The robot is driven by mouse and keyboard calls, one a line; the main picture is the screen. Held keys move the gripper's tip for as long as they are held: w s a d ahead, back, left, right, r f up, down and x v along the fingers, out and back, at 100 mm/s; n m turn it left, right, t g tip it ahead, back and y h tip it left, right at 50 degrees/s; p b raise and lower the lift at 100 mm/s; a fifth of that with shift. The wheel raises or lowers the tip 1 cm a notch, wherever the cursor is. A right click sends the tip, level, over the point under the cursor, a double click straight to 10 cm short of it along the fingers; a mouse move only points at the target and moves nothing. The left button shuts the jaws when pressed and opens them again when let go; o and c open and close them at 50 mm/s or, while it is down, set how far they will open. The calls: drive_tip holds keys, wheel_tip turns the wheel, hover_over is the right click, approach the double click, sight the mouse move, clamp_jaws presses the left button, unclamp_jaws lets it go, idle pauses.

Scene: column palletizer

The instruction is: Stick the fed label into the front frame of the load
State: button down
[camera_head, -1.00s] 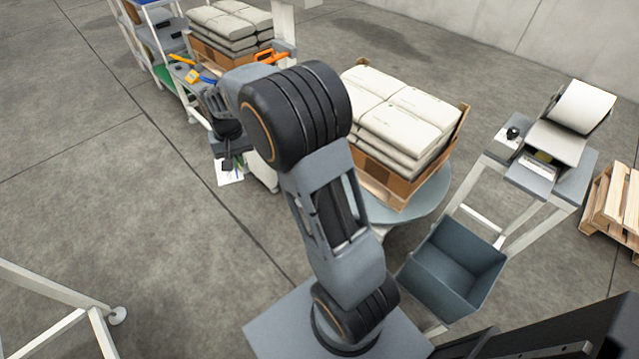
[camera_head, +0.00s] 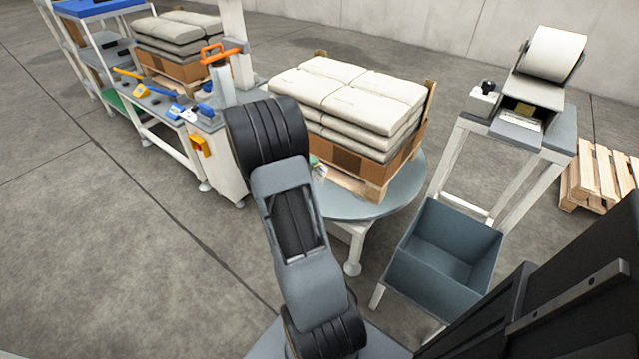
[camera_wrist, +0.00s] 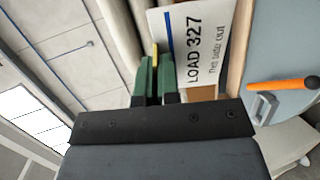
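The label (camera_wrist: 190,50) is a white card with a blue stripe and the words "LOAD 327". In the wrist view my gripper (camera_wrist: 155,72), with green fingers, is closed around a yellow tab at its edge. In the head view a bit of the label (camera_head: 320,173) shows beside the near side of the load, and my arm hides most of the gripper. The load (camera_head: 345,110) is white sacks in a brown carton on a pallet. A dark patch (camera_head: 347,160) shows on the carton's near face; I cannot tell whether it is the frame.
The load stands on a round grey turntable (camera_head: 395,200). A grey bin (camera_head: 445,255) and a label printer stand (camera_head: 535,135) are to the right. A workbench (camera_head: 160,110) with tools is to the left. An orange handle (camera_wrist: 280,85) is near the label in the wrist view.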

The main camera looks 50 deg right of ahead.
drive_tip(key=d+f+h+b, duration=0.1)
drive_tip(key=d+f+n+t+h+b, duration=0.1)
drive_tip(key=d+f+n+t+b, duration=0.1)
drive_tip(key=f, duration=0.1)
drive_tip(key=shift+s+d+f+h, duration=0.1)
drive_tip(key=shift+s+h, duration=0.3)
drive_tip(key=shift+d+f+n+t+h+b, duration=0.35)
drive_tip(key=shift+d+f+t, duration=0.1)
drive_tip(key=shift+t, duration=0.15)
drive_tip(key=b, duration=0.2)
approach(347, 154)
drive_tip(key=d, duration=0.3)
drive_tip(key=shift+s+d+r+b, duration=0.1)
drive_tip(key=shift+s+d+b, duration=0.05)
drive_tip(key=shift+d+b, duration=1.3)
drive_tip(key=shift+d, duration=0.2)
drive_tip(key=shift+d+b, duration=0.4)
drive_tip(key=shift+b, duration=0.15)
idle(0.5)
drive_tip(key=c, duration=1.3)
unclamp_jaws()
drive_tip(key=shift+o, duration=0.2)
